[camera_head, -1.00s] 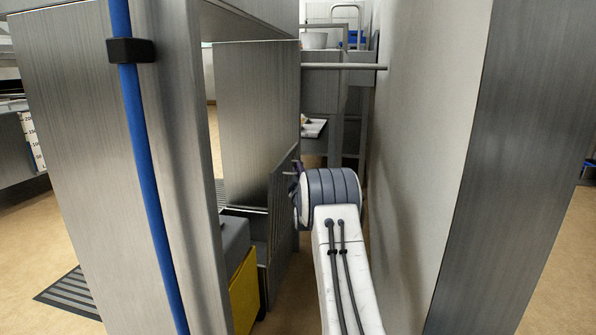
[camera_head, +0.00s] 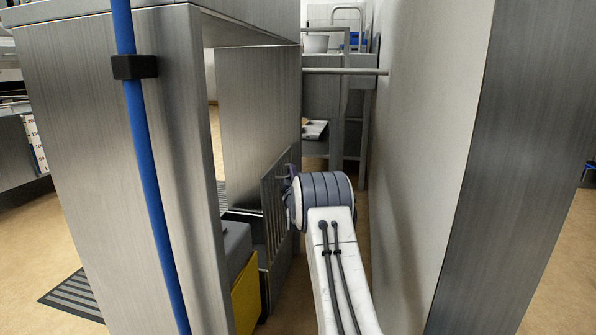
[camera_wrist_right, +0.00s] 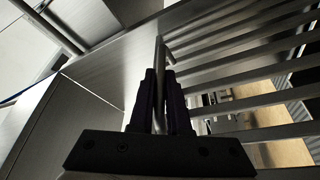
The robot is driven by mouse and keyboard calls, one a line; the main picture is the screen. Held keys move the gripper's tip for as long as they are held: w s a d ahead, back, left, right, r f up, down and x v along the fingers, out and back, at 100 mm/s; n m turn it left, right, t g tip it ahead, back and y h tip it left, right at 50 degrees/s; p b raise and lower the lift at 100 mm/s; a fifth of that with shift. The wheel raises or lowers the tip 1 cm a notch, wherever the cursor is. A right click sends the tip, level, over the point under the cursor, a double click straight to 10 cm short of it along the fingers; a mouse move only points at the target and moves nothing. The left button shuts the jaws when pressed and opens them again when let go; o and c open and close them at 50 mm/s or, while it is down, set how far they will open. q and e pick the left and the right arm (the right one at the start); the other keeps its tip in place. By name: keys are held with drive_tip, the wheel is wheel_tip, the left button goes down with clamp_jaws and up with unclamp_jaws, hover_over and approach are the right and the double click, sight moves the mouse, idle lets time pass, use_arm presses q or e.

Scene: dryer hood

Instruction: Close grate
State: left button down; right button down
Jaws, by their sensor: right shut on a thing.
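The grate (camera_head: 276,200) is a grey metal panel with upright slats, standing at an angle beside the opening of the steel unit. In the right wrist view its slats (camera_wrist_right: 245,50) run off to the right. My right gripper (camera_head: 287,180) is at the grate's upper far part, mostly hidden behind my own wrist. In the right wrist view my right gripper (camera_wrist_right: 160,75) is shut on the grate's thin bar handle (camera_wrist_right: 159,58), which runs between its two dark fingers. My left gripper is not in view.
A steel post (camera_head: 125,200) with a blue hose (camera_head: 147,160) stands at the left. A pale wall (camera_head: 425,150) closes in on the right of my arm. A yellow panel (camera_head: 245,293) and a grey box (camera_head: 236,245) sit low inside the unit.

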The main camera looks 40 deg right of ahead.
drive_tip(key=w+a+f+n+g+y+p, duration=0.1)
drive_tip(key=w+a+f+n+y+p, duration=0.1)
drive_tip(key=w+a+n+p, duration=0.4)
drive_tip(key=shift+w+a+p, duration=1.45)
drive_tip(key=shift+w+a, duration=0.3)
drive_tip(key=shift+w, duration=0.75)
drive_tip(key=c, duration=0.9)
unclamp_jaws()
drive_tip(key=shift+r, duration=0.1)
drive_tip(key=shift+s, duration=0.15)
